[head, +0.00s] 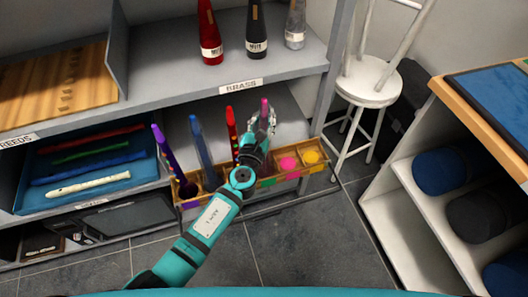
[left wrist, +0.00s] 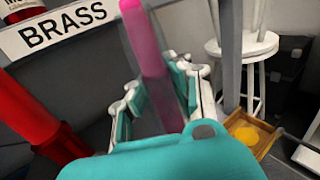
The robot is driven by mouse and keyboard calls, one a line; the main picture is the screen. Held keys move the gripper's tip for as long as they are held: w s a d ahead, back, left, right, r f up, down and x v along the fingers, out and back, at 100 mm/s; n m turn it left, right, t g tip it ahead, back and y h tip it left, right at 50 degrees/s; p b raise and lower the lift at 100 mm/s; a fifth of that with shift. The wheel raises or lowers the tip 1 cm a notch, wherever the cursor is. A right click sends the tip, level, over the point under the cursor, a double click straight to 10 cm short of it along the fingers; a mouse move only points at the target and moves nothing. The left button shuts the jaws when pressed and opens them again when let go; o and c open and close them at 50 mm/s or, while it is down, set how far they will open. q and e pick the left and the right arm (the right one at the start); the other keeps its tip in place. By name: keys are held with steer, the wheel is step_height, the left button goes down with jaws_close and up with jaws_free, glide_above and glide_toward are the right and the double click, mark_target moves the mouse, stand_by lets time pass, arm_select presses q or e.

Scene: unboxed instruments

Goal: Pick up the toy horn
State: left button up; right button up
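A pink stick-like horn (head: 264,108) stands upright in the wooden divided box on the lower shelf. My left gripper (head: 262,128) is at this horn in the head view. In the left wrist view the pink horn (left wrist: 147,40) runs between the two fingers of my left gripper (left wrist: 158,100). The fingers are apart, one on each side, with a gap showing beside the horn. The horn's lower end is hidden by the gripper body. My right gripper is not in view.
Red (head: 232,130), blue (head: 201,145) and purple (head: 165,155) sticks stand left of it in the box (head: 188,203). Pink (head: 288,164) and yellow (head: 311,156) round items sit at right. The BRASS shelf (head: 180,98) overhangs behind. A white stool (head: 367,92) stands right.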

mark_target(264, 111)
arm_select(q)
jaws_close()
stand_by(0.3)
steer(key=shift+r+p, duration=0.5)
steer(key=shift+r, duration=0.15)
step_height(264, 111, up, 3)
steer(key=shift+f+p, duration=0.15)
steer(key=shift+p, duration=0.85)
steer(key=a+r+v, duration=0.1)
steer(key=a+v, duration=0.1)
steer(key=v, duration=1.4)
steer(key=shift+w+a, duration=0.2)
steer(key=shift+w, duration=0.15)
